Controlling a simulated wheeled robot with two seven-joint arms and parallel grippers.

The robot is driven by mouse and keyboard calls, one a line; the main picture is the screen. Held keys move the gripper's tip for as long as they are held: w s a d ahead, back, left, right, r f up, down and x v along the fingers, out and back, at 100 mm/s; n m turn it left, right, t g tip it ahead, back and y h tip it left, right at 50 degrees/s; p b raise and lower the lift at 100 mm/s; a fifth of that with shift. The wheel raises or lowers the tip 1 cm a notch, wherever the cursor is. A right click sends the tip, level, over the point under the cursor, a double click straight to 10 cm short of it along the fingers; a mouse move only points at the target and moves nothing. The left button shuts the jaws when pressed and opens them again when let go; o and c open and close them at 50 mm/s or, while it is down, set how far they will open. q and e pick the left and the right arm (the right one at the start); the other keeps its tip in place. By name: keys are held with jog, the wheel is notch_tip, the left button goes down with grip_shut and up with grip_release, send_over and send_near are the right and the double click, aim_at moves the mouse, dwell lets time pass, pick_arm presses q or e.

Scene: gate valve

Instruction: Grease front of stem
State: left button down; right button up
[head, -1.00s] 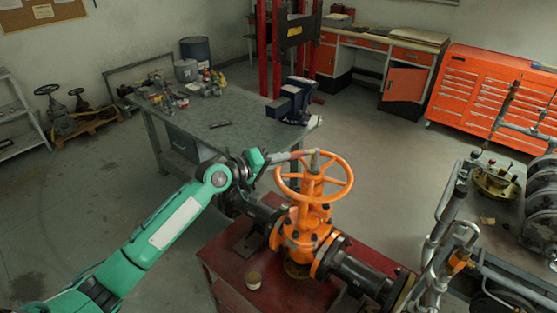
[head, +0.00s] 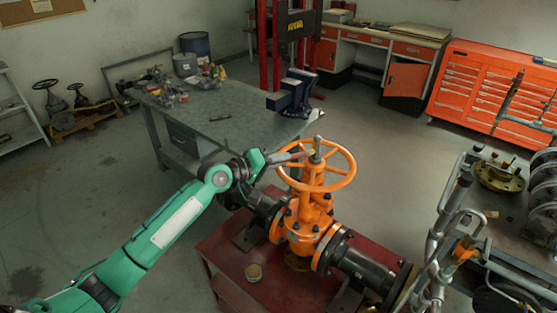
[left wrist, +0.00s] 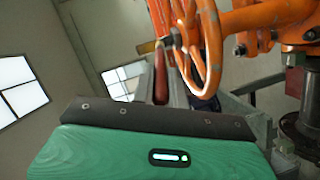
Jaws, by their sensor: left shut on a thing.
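The orange gate valve (head: 309,226) stands upright on a red table (head: 222,252), with an orange handwheel (head: 343,180) on top. The stem (head: 317,147) rises through the wheel's centre, and its top looks pale. My left gripper (head: 262,161) is at the wheel's left, shut on a brush (head: 288,157) that points right at the stem. I cannot tell whether the brush tip touches it. In the left wrist view the brush's reddish handle (left wrist: 161,82) extends from the gripper, beside the handwheel (left wrist: 205,50). My right gripper is not in view.
Dark flanged pipes (head: 362,273) run from both sides of the valve. A grey workbench (head: 240,122) with a blue vise (head: 291,96) stands behind. A side table at right holds a brass flange (head: 499,176). Metal tubing (head: 443,235) stands at the front right.

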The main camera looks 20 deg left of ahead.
pick_arm(q)
jog(key=shift+s+a, duration=0.1)
jog(key=shift+s, duration=0.4)
jog(key=shift+s+a+p, duration=0.2)
jog(key=shift+s+a, duration=0.1)
jog(key=shift+s, duration=0.45)
jog(key=shift+s+a+p, duration=0.2)
jog(key=shift+s+a, duration=0.05)
jog(key=shift+s, duration=0.5)
jog(key=shift+s+a+p, duration=0.2)
jog(key=shift+s+a, duration=0.1)
jog(key=shift+s, duration=0.55)
jog(key=s, duration=0.1)
jog(key=s+a, duration=0.1)
jog(key=shift+s, duration=0.3)
jog(key=shift+w, duration=0.1)
